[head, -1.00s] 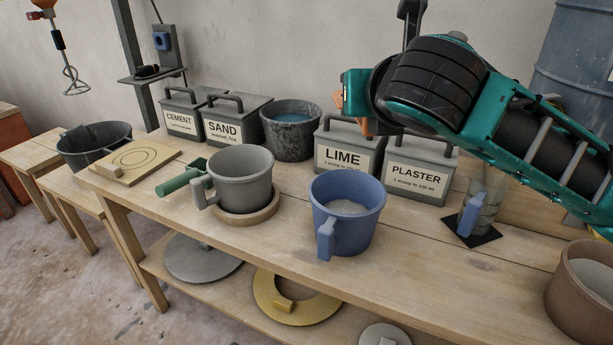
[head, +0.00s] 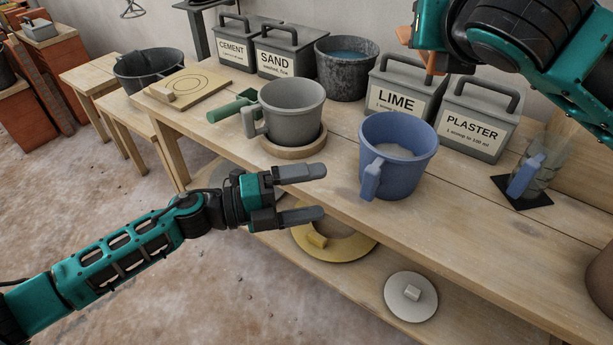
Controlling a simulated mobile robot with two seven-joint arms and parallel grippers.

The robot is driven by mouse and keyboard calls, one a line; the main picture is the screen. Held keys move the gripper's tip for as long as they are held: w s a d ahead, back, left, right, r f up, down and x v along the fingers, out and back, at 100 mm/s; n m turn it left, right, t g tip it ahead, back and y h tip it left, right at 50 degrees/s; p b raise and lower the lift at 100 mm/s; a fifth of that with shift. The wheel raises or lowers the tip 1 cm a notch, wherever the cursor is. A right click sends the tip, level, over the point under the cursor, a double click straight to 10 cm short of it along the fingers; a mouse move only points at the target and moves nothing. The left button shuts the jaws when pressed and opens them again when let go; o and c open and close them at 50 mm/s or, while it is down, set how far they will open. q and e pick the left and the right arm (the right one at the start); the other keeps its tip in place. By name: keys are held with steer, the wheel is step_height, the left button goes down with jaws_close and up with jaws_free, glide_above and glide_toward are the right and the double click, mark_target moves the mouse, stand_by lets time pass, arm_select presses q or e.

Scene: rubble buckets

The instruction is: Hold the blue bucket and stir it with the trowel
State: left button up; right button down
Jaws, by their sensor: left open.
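The blue bucket (head: 412,150) stands upright on the workbench, with pale material inside and its handle toward the front left. My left gripper (head: 322,192) is open and empty, to the left of that handle and apart from it, by the bench's front edge. My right gripper (head: 425,50) is mostly hidden by its own arm above the lime box; orange parts show there, and I cannot tell whether they belong to a held tool. No trowel can be made out clearly. A green-handled tool (head: 229,110) lies beside the grey bucket.
The grey bucket (head: 292,110) stands on a round wooden base (head: 293,147). The lime box (head: 400,92) and plaster box (head: 478,118) stand behind the blue bucket. A clear container with a blue handle (head: 527,175) is at right. The bench front (head: 470,235) is clear.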

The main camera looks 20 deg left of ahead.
mark_target(363, 186)
arm_select(q)
steer(key=x, duration=1.1)
steer(key=shift+w+d, duration=0.2)
steer(key=shift+d, duration=0.15)
steer(key=shift+c, duration=0.3)
steer(key=c, duration=1)
steer(key=shift+c, duration=0.2)
arm_select(e)
steer(key=shift+w, duration=0.1)
